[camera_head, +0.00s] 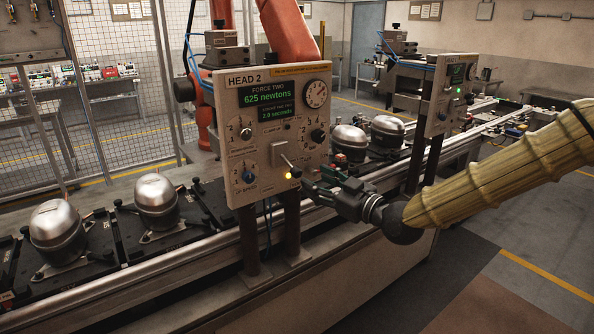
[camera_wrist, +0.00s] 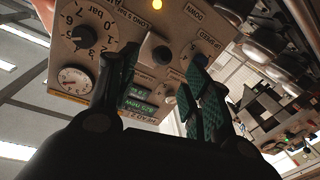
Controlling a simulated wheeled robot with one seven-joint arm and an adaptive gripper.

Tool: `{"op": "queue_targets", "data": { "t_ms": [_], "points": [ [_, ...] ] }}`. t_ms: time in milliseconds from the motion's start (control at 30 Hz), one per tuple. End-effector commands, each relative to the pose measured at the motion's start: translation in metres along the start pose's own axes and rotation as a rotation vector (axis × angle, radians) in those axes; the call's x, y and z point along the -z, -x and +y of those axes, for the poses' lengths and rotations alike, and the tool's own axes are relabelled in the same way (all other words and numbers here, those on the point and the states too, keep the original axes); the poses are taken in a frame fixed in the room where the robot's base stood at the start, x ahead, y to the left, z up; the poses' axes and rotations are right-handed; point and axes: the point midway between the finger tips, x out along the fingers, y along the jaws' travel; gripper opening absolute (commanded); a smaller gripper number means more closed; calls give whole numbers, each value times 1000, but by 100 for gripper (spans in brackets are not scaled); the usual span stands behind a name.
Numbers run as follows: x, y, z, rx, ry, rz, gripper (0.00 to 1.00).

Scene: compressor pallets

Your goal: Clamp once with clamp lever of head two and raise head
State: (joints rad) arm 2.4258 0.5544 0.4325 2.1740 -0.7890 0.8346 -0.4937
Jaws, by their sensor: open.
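The head two panel (camera_head: 240,150) stands in the middle of the head view, labelled HEAD 2. Its clamp lever (camera_head: 289,164) sticks out at the lower right, just above a lit yellow lamp (camera_head: 288,176). My gripper (camera_head: 308,186) is just right of the panel's lower right part, close to the lever. The wrist view shows the panel (camera_wrist: 122,18) upside down, with the lit lamp (camera_wrist: 157,4) at the top edge. My gripper (camera_wrist: 163,70) is open there, its green pads apart with nothing held between them. Contact with the lever cannot be told.
The panel carries a pressure gauge (camera_head: 316,94), a green-text display (camera_head: 270,105) and several knobs. Metal compressors (camera_head: 57,228) sit on black pallets along the conveyor. A second head panel (camera_head: 455,92) stands at right. An orange robot arm (camera_head: 288,32) is behind.

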Motion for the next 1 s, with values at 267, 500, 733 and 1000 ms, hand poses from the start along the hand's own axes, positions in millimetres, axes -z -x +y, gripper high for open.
{"op": "queue_targets", "data": {
  "t_ms": [267, 500, 733, 1000],
  "points": [
    [2, -48, -2, 5, 0, -1, 49],
    [1, -76, -3, 5, -1, -1, 49],
    [1, -85, -3, 4, -1, 0, 49],
    [0, -85, -2, 4, -1, 0, 40]
  ]
}}
